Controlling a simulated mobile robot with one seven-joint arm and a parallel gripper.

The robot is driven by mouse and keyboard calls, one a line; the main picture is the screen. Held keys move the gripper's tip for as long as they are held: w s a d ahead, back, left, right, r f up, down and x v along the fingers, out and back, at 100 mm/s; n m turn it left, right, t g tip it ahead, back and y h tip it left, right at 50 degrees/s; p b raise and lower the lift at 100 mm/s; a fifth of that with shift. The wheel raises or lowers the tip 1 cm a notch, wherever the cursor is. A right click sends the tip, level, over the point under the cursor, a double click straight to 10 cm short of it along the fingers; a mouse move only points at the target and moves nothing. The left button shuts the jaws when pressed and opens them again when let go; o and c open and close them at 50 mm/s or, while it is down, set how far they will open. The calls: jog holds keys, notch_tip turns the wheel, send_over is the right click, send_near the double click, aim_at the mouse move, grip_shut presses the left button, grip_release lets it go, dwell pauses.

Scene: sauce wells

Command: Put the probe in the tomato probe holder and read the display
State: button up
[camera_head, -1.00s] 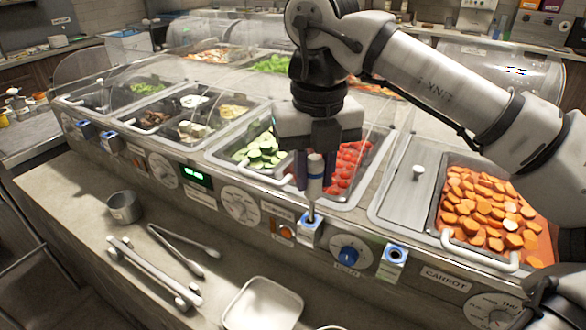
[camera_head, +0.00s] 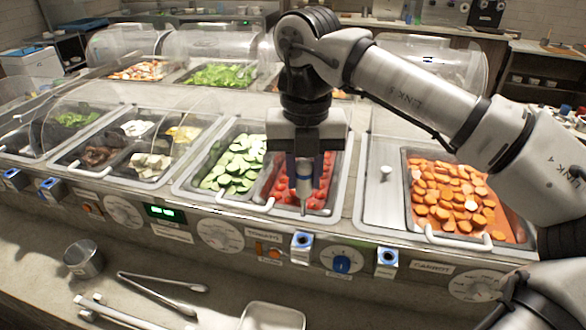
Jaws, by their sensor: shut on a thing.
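The probe hangs roughly upright in front of the red tomatoes (camera_head: 322,190). The tomato probe holder (camera_head: 302,248), a small white block with a blue top, sits on the front panel to the right of the TOMATO label (camera_head: 265,236). The probe tip shows above this holder in the picture, apart from it. The holder's dark hole is uncovered. The display (camera_head: 165,213) is lit green; its digits are too small to read.
A similar holder (camera_head: 387,262) stands right of the blue knob (camera_head: 342,264). Two more blue-topped holders are at the far left. Tongs (camera_head: 160,290), a metal cup (camera_head: 83,258) and a white tray (camera_head: 272,318) lie on the front counter. Clear guards stand behind.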

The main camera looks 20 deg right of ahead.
aim_at(304, 198)
jog(key=shift+f+b, duration=1.7)
jog(key=shift+f, duration=1.15)
jog(key=shift+f+b, duration=2.9)
dwell(2.2)
